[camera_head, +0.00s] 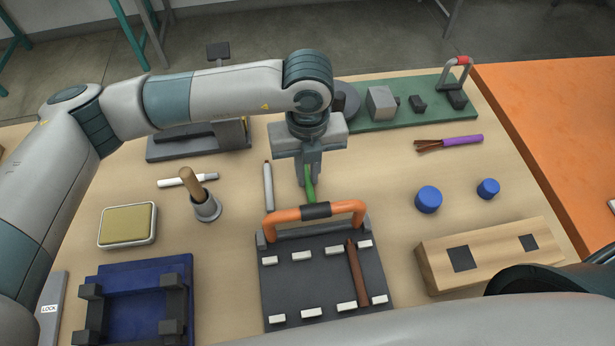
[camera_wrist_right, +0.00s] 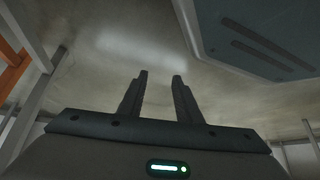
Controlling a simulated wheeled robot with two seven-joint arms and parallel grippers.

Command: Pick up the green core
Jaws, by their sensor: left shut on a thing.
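The green core (camera_head: 309,187) is a short green rod near the middle of the table in the head view. My left gripper (camera_head: 308,174) points down and is shut on it, just behind the orange-handled rack. The fingers hide the upper part of the core. I cannot tell whether its lower end touches the table. My right gripper (camera_wrist_right: 161,85) shows in the right wrist view with its two fingers apart and nothing between them.
A dark rack (camera_head: 315,276) with white clips and an orange handle (camera_head: 284,216) holds a brown rod (camera_head: 356,272). A grey rod (camera_head: 268,187) lies left of my left gripper. A wooden block (camera_head: 488,256), blue caps (camera_head: 428,199) and a purple cable (camera_head: 462,141) are at right.

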